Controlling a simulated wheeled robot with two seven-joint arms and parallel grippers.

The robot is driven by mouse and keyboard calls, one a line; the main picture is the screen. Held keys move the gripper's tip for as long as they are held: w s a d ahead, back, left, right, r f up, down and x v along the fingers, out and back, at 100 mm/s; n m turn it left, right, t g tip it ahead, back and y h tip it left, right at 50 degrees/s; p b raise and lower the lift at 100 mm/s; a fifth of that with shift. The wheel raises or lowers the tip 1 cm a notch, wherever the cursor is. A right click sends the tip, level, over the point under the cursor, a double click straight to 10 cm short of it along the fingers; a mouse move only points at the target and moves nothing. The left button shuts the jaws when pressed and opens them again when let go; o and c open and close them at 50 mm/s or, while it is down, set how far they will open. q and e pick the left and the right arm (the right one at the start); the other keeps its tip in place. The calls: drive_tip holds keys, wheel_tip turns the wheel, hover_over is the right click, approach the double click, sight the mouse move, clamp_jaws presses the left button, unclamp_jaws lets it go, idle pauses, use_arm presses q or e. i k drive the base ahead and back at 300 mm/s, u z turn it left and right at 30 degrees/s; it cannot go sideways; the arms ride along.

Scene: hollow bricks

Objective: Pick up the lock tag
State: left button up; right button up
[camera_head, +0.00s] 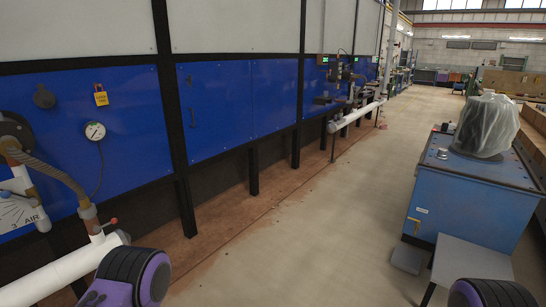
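The lock tag (101,96) is a small yellow padlock-shaped tag with dark lettering. It hangs against the blue wall panel (130,115) at the upper left, above a round white gauge (95,131). Nothing covers it. Purple and black parts of my body show at the bottom left and bottom right edges. They are well below and apart from the tag. Neither of my grippers' fingertips shows in the picture.
A white pipe (68,268) with a red-handled valve and a hose runs below the panel at left. A blue cabinet (463,194) with a plastic-wrapped object (488,125) stands at right, a grey stool (471,259) before it. The floor (300,245) between is clear.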

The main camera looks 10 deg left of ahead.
sight(101, 98)
drive_tip(key=i, duration=1.5)
drive_tip(key=u, duration=0.7)
drive_tip(key=i, duration=0.9)
drive_tip(key=u, duration=0.8)
